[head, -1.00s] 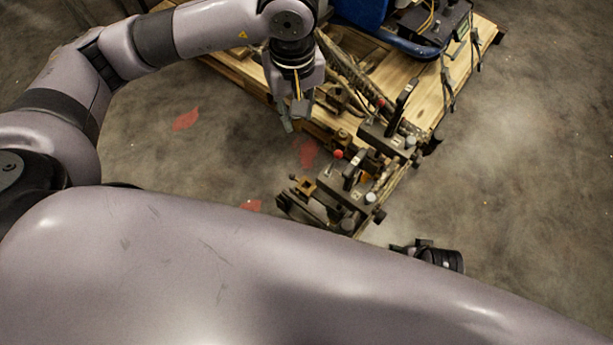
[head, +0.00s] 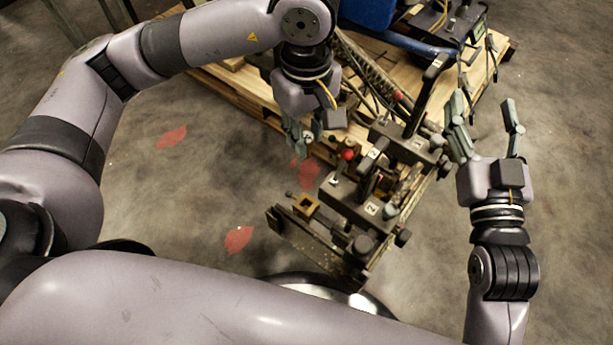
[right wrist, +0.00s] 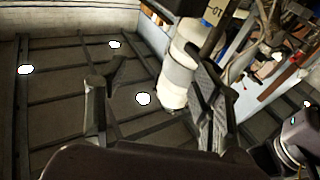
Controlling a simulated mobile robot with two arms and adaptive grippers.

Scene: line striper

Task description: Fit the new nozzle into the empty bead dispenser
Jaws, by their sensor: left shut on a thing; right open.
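My left gripper (head: 304,140) points down beside the dispensers, left of the red knob, and is shut on a small pale thing that its fingers mostly hide. I cannot tell whether that is the new nozzle. The near bead dispenser (head: 345,193), marked 2, has a brass-coloured square holder (head: 305,206) at its left end that looks empty. A second dispenser (head: 408,142) stands behind it. My right gripper (head: 484,128) is open and empty to the right of the dispensers, fingers pointing up in the picture. Its fingers also show in the right wrist view (right wrist: 160,75).
A wooden pallet (head: 228,88) carries blue machinery (head: 370,14) and hoses at the back. Red patches (head: 238,239) mark the grey floor on the left. Open floor (head: 565,180) lies at the right. The right wrist view shows white cylinders (right wrist: 178,75) and a dark ceiling with lamps.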

